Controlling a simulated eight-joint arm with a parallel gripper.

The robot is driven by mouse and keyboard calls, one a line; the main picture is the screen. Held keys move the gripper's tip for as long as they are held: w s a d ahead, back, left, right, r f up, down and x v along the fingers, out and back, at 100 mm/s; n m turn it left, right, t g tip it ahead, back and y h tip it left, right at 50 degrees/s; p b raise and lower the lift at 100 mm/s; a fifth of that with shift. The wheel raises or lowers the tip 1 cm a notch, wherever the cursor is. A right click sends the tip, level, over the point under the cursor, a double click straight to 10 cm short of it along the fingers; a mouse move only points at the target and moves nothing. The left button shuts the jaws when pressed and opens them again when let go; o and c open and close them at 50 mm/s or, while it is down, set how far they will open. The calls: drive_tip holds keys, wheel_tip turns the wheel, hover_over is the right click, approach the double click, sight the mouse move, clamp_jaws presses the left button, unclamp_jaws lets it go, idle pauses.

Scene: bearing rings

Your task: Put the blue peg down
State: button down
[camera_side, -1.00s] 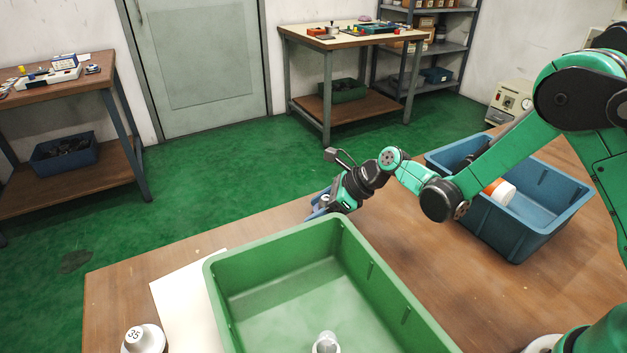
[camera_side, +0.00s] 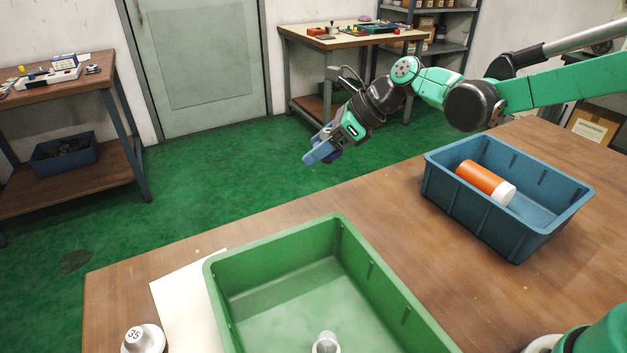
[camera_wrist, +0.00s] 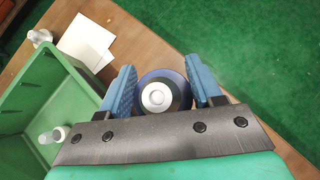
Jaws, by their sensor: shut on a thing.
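My gripper (camera_side: 322,156) is raised in the side view, beyond the far edge of the green bin. In the wrist view its two blue finger pads (camera_wrist: 160,92) are shut on the blue peg (camera_wrist: 178,79). The peg shows end-on as a dark blue round body with a pale round centre. Its length is hidden from the wrist camera. In the side view I cannot tell the peg apart from the blue fingers.
The green bin (camera_side: 218,292) stands at the front, with a grey-white piece (camera_side: 326,344) in it. A white piece marked 35 (camera_side: 143,339) and white sheets (camera_side: 184,307) lie left. A blue bin (camera_side: 478,213) at right holds an orange cylinder (camera_side: 482,180). Bare wood lies between the bins.

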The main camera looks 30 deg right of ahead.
wheel_tip(320, 180, up, 6)
drive_tip(key=shift+f, duration=0.1)
drive_tip(key=shift+d+r, duration=0.2)
drive_tip(key=shift+r, duration=0.1)
drive_tip(key=w+d+m+t+h, duration=0.3)
drive_tip(key=d+m+h, duration=0.45)
drive_tip(key=d, duration=2.05)
drive_tip(key=s+d+m+g+h, duration=0.1)
drive_tip(key=s+d+m+h, duration=0.1)
drive_tip(key=s+d+m, duration=0.5)
drive_tip(key=s+d+m+g+h, duration=0.15)
drive_tip(key=s+d, duration=0.25)
drive_tip(key=d, duration=0.7)
drive_tip(key=s+d+m+h, duration=0.25)
drive_tip(key=s+d, duration=0.35)
drive_tip(key=d, duration=0.3)
wheel_tip(320, 180, down, 15)
drive_tip(key=shift+w+r, duration=0.1)
drive_tip(key=shift+f, duration=2.3)
drive_tip(key=shift+f, duration=0.1)
